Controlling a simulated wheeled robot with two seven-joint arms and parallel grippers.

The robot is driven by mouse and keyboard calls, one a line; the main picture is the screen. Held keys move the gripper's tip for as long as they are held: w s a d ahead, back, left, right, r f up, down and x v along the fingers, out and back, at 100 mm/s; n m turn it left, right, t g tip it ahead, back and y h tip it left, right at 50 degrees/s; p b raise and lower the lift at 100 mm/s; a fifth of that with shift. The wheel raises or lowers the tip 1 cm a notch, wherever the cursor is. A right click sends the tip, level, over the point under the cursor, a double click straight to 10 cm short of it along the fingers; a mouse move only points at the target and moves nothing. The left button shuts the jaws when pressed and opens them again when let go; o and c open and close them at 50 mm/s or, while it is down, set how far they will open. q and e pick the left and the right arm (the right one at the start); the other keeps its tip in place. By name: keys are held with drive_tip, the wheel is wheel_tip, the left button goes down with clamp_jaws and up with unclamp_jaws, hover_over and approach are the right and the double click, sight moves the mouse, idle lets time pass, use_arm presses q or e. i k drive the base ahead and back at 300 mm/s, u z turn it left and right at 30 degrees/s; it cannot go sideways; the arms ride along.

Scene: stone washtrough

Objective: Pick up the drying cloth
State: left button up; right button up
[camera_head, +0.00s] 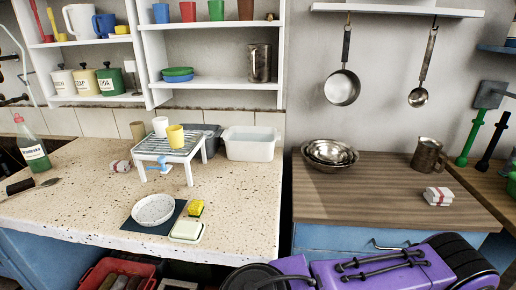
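Two folded cloths are in view, and I cannot tell which one is the drying cloth. One white cloth with red stripes (438,196) lies folded on the wooden worktop at the right, below a metal mug. Another small red-and-white folded cloth (120,166) lies on the speckled stone counter, left of the white rack. Nothing is seen touching either cloth. Neither of my grippers can be made out. Purple and black parts at the bottom right appear to be mine.
A metal mug (427,156) and stacked steel bowls (329,153) stand on the wooden worktop (378,205). A white rack (168,146) with cups, a speckled bowl (153,209), a yellow sponge (196,208) and a green bottle (32,148) occupy the stone counter. The worktop's middle is clear.

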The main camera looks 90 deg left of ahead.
sight(117, 166)
drive_tip(key=k, duration=2.7)
drive_tip(key=u, duration=0.15)
